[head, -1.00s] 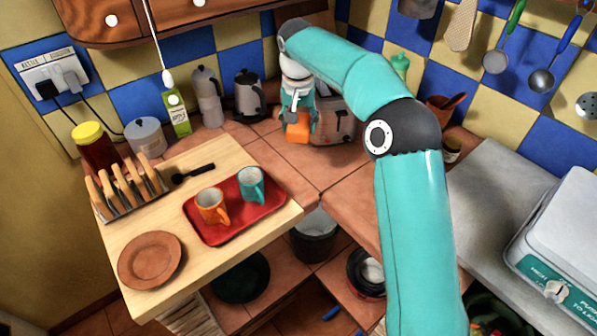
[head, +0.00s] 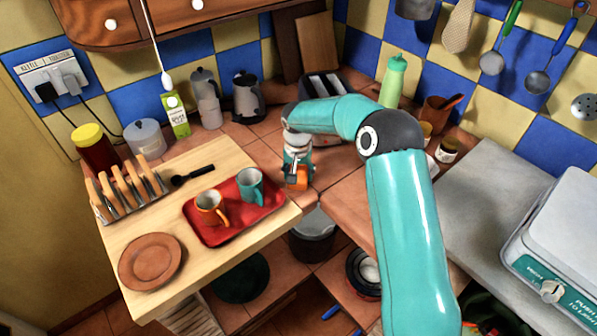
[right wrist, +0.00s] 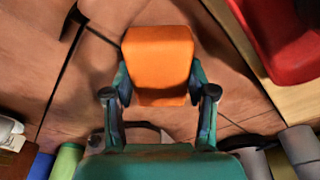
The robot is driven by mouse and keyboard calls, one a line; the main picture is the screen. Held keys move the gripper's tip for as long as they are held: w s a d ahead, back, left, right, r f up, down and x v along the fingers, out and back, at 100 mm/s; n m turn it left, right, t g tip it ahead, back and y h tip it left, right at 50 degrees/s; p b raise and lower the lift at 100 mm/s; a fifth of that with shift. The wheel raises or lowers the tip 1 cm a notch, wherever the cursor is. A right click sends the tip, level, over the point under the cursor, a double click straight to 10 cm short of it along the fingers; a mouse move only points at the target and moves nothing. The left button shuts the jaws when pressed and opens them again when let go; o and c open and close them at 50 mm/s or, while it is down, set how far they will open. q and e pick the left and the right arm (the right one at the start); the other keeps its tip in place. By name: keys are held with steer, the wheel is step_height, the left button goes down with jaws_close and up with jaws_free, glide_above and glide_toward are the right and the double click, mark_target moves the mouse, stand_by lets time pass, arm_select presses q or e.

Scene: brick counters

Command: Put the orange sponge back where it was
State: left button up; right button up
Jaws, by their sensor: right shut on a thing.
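The orange sponge (head: 297,183) is a small block held in my right gripper (head: 296,172). In the head view it is partly hidden by the gripper and hangs over the tiled counter, just right of the red tray's corner. In the right wrist view the sponge (right wrist: 158,62) sits between the two fingers of my right gripper (right wrist: 160,95), with brown tiles (right wrist: 85,95) below it. I cannot tell how high it is above the tiles. My left gripper is not in view.
A red tray (head: 215,236) with an orange mug (head: 209,208) and a teal mug (head: 250,186) lies on the wooden board (head: 216,160). A toaster (head: 322,86), a green bottle (head: 394,80) and jars stand behind my arm. A grey bin (head: 312,235) is below the counter edge.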

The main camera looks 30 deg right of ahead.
steer(key=o, duration=1)
steer(key=shift+f, duration=0.15)
steer(key=r, duration=0.4)
steer(key=s+r+b, duration=0.1)
steer(key=r, duration=0.3)
steer(key=a+r, duration=0.1)
steer(key=r, duration=0.3)
steer(key=shift+s+a, duration=0.1)
steer(key=shift+s, duration=0.1)
